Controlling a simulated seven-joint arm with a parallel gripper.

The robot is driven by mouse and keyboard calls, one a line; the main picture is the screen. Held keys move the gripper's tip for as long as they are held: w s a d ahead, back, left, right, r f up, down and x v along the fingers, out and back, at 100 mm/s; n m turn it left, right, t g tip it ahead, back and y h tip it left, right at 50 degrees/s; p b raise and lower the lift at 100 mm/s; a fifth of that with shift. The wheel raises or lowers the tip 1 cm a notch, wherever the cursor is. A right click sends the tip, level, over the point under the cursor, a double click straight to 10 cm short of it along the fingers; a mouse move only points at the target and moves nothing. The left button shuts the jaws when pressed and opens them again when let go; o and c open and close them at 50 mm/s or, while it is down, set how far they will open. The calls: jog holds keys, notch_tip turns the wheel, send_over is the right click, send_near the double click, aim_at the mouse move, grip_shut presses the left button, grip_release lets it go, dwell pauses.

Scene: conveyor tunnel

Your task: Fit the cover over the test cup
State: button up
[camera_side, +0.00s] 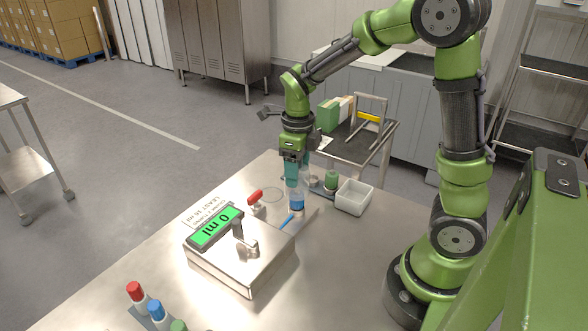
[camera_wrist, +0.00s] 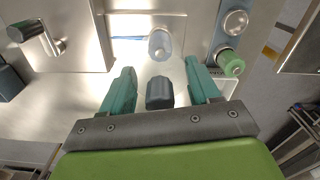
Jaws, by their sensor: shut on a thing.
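My gripper (camera_side: 292,180) points down with teal fingers over the far side of the steel table. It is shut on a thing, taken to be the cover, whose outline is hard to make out. In the wrist view my gripper (camera_wrist: 161,72) shows a finger on each side of a dark grey block (camera_wrist: 160,93); I cannot tell whether this block is held. A clear cup with blue at its base (camera_side: 297,204), likely the test cup, stands upright right beside the fingertips. In the wrist view the clear cup (camera_wrist: 160,46) lies just beyond and between the fingers.
A green-topped jar (camera_side: 331,180) and a white open bin (camera_side: 354,197) stand right. Colour-capped bottles (camera_side: 155,309) are at the near edge.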

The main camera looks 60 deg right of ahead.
jog(key=shift+f, duration=3)
jog(key=o, duration=1.6)
notch_tip(320, 180, up, 17)
